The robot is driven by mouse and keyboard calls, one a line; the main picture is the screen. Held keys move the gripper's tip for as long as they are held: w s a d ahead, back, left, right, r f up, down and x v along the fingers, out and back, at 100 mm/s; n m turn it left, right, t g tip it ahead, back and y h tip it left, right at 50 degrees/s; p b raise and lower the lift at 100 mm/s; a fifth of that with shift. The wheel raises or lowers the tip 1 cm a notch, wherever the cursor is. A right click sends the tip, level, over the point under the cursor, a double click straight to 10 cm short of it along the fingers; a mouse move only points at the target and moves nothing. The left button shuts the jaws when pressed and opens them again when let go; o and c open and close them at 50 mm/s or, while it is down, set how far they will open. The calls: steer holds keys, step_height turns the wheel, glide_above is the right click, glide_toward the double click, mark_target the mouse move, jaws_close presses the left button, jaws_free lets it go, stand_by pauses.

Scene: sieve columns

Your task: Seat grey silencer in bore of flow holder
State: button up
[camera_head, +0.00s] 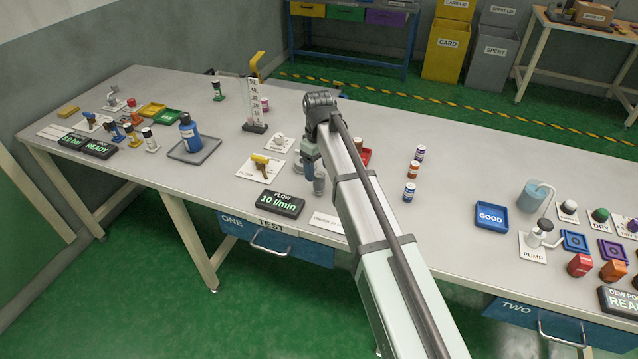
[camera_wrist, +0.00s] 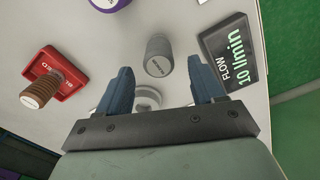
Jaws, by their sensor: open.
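The grey silencer (camera_wrist: 158,56), a short grey cylinder with small dark lettering, appears in the wrist view just beyond my fingertips, apart from them. My gripper (camera_wrist: 163,84) is open, with a blue finger on each side and nothing gripped. A pale grey round piece with a ring-like top (camera_wrist: 148,96), possibly the flow holder, shows between the fingers, its near part hidden by my gripper. In the head view my gripper (camera_head: 313,180) is low over the table, right of the FLOW plate. I cannot make out the silencer there.
A red tray (camera_wrist: 63,72) with a brown ridged cylinder (camera_wrist: 40,92) lies left in the wrist view; the FLOW display (camera_wrist: 233,60) is right. In the head view, a yellow-handled valve (camera_head: 260,160) and a clear scaled column (camera_head: 254,105) stand left of my arm. Several small bottles stand right.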

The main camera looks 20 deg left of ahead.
mark_target(318, 174)
steer(key=shift+f, duration=2.8)
steer(key=shift+w+a, duration=0.1)
steer(key=c, duration=1.1)
